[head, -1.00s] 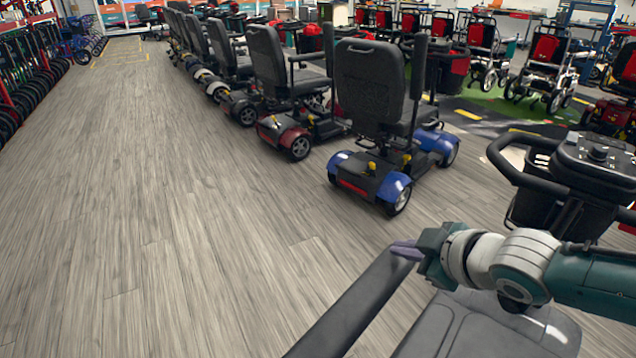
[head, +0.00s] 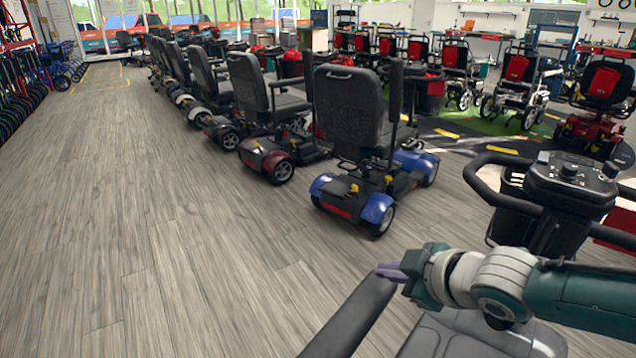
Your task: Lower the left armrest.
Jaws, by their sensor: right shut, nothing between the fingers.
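The left armrest (head: 352,318) is a long dark grey pad running from the bottom edge up and right, left of the grey seat (head: 475,342) of the nearest scooter. It looks roughly level, though its rear end and hinge are cut off by the frame. My right gripper (head: 389,271) is shut and empty, with its purple fingers at the far end of the armrest. I cannot tell whether they touch it or are just above it. My left gripper is out of view.
The nearest scooter's black handlebar and console (head: 560,180) stand beyond my right arm. A blue-and-black scooter (head: 360,110) is ahead, with a row of scooters behind it. Red-backed chairs line the right. The wooden floor (head: 150,240) on the left is clear.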

